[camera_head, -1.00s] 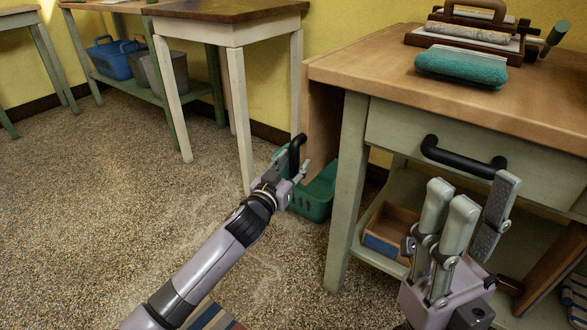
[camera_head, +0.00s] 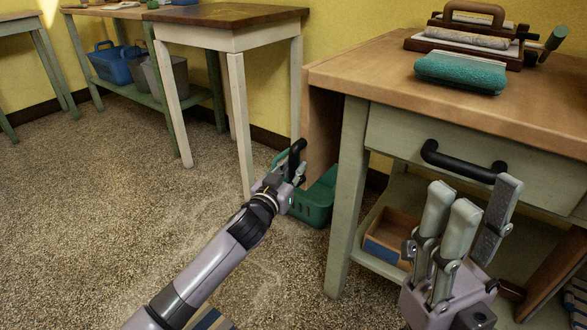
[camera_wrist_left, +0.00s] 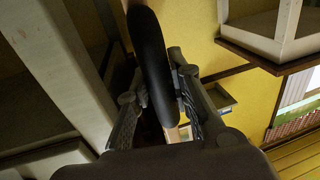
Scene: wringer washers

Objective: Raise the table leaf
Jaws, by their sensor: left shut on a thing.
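The table leaf (camera_head: 322,130) is a wooden panel hanging down at the left end of the wood-topped table (camera_head: 450,85). A black bar handle (camera_head: 297,147) is on the leaf's outer side. My left gripper (camera_head: 293,172) is shut on this handle, low beside the leaf. In the left wrist view, the black handle (camera_wrist_left: 150,60) runs between the two fingers of the left gripper (camera_wrist_left: 160,95). My right gripper (camera_head: 478,192) is empty in front of the table's drawer, its fingers spread and pointing up.
A green basket (camera_head: 316,203) stands on the floor beside the table's left leg. The drawer has a black handle (camera_head: 462,162). A teal roll (camera_head: 461,72) and a wooden roller device (camera_head: 478,38) sit on the tabletop. Another small table (camera_head: 228,14) stands at the left.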

